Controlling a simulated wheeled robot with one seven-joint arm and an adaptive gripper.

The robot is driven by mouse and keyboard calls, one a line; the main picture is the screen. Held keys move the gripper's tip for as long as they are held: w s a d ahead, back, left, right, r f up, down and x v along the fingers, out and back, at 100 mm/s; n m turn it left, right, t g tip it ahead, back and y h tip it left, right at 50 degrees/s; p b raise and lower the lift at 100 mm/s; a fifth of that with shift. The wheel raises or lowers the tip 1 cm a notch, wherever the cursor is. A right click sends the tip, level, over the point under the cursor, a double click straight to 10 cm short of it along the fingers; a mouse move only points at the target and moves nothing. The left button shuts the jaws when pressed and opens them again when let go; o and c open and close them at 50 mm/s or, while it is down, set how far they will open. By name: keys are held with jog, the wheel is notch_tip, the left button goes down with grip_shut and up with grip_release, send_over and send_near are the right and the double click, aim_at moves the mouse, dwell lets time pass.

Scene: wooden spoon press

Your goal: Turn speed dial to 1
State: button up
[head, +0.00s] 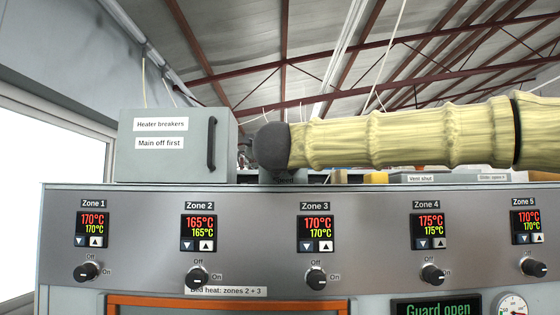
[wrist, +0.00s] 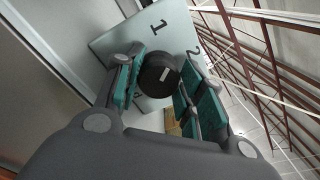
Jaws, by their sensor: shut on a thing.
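The speed dial (wrist: 159,75) is a round black knob with a short white mark on its face. It sits on a pale grey panel (wrist: 112,44) printed with a "1" and a "2". The mark slants on the face, and I cannot tell exactly which number it points to. My gripper (wrist: 157,84) has its teal-padded fingers on both sides of the knob and is shut on it.
Below is a grey control panel (head: 145,215) with several zone displays and small black heater knobs. A grey heater breaker box (head: 175,165) with a dark handle stands on top at left, close to my arm. A "Guard open" display (head: 437,309) is at lower right.

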jog(key=shift+n+p, duration=0.6)
jog(key=shift+n, duration=1.7)
jog(key=shift+f, duration=0.1)
jog(key=o, duration=1)
jog(key=s, duration=1.2)
jog(key=shift+a+f, duration=0.1)
jog(key=shift+f, duration=0.15)
